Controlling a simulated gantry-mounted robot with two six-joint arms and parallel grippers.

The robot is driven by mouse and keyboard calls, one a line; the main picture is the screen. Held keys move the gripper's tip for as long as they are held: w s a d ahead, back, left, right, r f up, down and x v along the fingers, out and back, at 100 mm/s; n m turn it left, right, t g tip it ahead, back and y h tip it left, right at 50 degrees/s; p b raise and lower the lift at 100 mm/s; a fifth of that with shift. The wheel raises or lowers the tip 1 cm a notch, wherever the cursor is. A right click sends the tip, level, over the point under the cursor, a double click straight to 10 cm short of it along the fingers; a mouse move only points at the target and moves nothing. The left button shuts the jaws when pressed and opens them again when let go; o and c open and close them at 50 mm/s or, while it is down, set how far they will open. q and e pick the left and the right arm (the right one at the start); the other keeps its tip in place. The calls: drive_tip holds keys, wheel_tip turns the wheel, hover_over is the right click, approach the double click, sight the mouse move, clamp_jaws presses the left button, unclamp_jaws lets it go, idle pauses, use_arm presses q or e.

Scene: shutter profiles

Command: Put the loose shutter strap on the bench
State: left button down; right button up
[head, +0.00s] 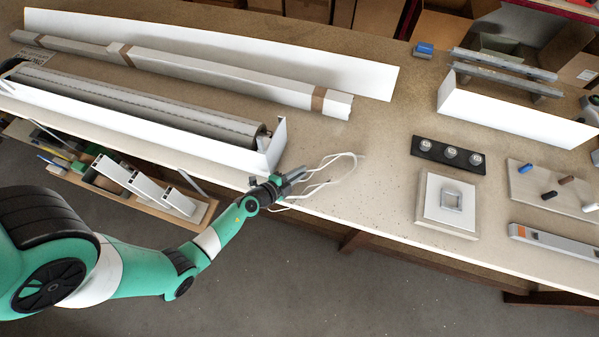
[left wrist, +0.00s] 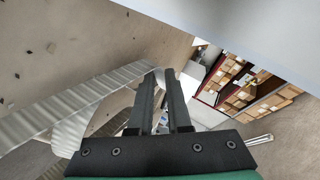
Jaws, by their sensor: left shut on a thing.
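The shutter strap (head: 326,164) is a thin, pale, looped band at the front edge of the bench (head: 385,150). In the left wrist view the strap (left wrist: 75,97) looks ribbed and grey-white and runs from the fingertips to the left. My left gripper (head: 300,174) is shut on the strap, close to the right end of the long white shutter box (head: 262,160). Its fingers (left wrist: 167,78) also show in the left wrist view. Part of the strap hangs by the bench edge. My right gripper is not in view.
A roller shutter (head: 150,105) lies in the white box. Wrapped profiles (head: 220,75) and a long white panel (head: 300,64) lie behind. A switch plate (head: 447,203), a black strip with knobs (head: 448,155) and a level (head: 555,240) lie right. Bare bench lies between.

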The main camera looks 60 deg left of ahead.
use_arm(q)
drive_tip(key=shift+f, duration=0.1)
drive_tip(key=c, duration=1.2)
unclamp_jaws()
drive_tip(key=shift+o, duration=0.2)
drive_tip(key=shift+s+r, duration=0.15)
drive_tip(key=shift+r, duration=0.1)
drive_tip(key=p+v, duration=0.3)
drive_tip(key=v, duration=0.8)
drive_tip(key=shift+s+d+r, duration=0.1)
drive_tip(key=shift+s, duration=0.25)
